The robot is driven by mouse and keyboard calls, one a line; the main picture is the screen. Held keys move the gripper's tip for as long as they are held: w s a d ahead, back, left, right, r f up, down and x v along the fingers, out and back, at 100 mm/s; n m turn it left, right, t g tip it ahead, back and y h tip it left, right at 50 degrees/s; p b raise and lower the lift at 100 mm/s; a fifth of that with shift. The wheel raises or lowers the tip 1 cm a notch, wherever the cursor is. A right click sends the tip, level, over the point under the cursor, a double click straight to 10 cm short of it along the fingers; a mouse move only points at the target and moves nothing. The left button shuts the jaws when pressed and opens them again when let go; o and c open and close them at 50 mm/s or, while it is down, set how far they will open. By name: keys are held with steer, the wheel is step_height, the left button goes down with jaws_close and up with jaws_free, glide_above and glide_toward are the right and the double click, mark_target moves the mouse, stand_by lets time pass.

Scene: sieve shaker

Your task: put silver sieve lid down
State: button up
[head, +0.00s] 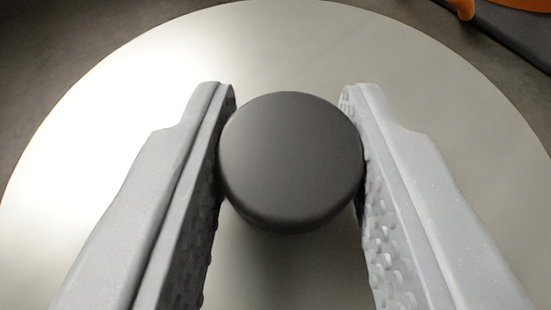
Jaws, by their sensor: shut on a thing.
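The silver sieve lid (290,45) is a large round metal disc that fills most of the head view, bright with glare on its left side. Its dark grey round knob (290,155) stands at the middle. My gripper (290,100) is shut on this knob, with one pale grey finger touching it on the left and one on the right. The lid's lower part is hidden by the fingers and cut off by the frame. What lies directly under the lid is hidden, so I cannot tell whether it rests on something.
A dark grey surface (55,65) shows past the lid's edge at the upper left. An orange thing (512,18) with a dark strip (500,35) lies at the upper right corner, close to the lid's rim in the picture and mostly out of frame.

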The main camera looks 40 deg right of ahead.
mark_target(288, 255)
step_height(288, 255, down, 3)
steer(key=shift+r+b, duration=0.1)
steer(key=shift+b, duration=0.85)
steer(key=shift+s+f, duration=0.1)
steer(key=shift+f, duration=0.25)
